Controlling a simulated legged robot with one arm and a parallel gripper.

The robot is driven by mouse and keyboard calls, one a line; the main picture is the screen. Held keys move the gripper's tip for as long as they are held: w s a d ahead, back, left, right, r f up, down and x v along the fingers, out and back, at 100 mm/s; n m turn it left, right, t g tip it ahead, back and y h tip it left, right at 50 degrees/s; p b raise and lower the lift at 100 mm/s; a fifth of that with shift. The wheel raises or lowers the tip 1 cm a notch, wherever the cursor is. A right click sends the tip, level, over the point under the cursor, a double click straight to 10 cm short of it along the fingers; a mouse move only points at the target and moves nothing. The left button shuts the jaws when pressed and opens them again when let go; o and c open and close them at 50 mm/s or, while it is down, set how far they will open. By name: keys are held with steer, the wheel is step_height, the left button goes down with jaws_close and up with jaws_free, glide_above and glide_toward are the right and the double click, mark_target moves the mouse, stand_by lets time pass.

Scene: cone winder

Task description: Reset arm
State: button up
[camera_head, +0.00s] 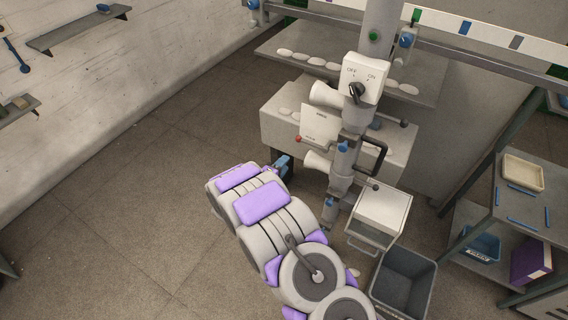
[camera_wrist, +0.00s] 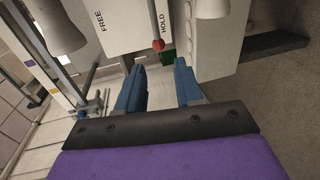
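My gripper (camera_wrist: 158,88) shows in the wrist view with its two blue fingers apart and nothing between them. In the head view my gripper (camera_head: 284,166) is a small blue shape at the end of my grey and purple arm, in front of the grey winder body (camera_head: 285,120). Beyond the fingers in the wrist view is a white plate (camera_wrist: 125,22) marked FREE and HOLD, with a red-knobbed lever (camera_wrist: 158,45) at the HOLD side. The same plate (camera_head: 320,124) shows in the head view, with the red knob at its left.
A switch box (camera_head: 362,78) marked OFF and ON is on the post. A white box (camera_head: 381,214) and a dark grey bin (camera_head: 403,283) stand right of my arm. A shelf rack (camera_head: 520,205) is at the right. The floor at left is clear.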

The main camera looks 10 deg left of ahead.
stand_by(0.4)
step_height(320, 180, up, 6)
steer(key=m+g+y+b, duration=0.4)
steer(key=y+b, duration=0.1)
steer(key=y, duration=0.1)
steer(key=s+d+r+m+g+y+b, duration=0.2)
steer(key=s+d+r+g+b, duration=0.25)
steer(key=s, duration=0.45)
steer(key=s+d+m+g+h+b, duration=0.1)
steer(key=s+d+m+g+b, duration=0.1)
steer(key=s+d, duration=0.5)
steer(key=s+d+f+m+g+h+b, duration=0.1)
steer(key=s+d, duration=0.7)
steer(key=s, duration=1)
steer(key=s+d+m+g+h+b, duration=0.1)
steer(key=s+d+m+g+b, duration=0.2)
steer(key=s, duration=0.9)
steer(key=d+m+g, duration=0.2)
steer(key=d, duration=0.2)
steer(key=shift+s+d+f, duration=0.15)
steer(key=shift+d+f, duration=0.15)
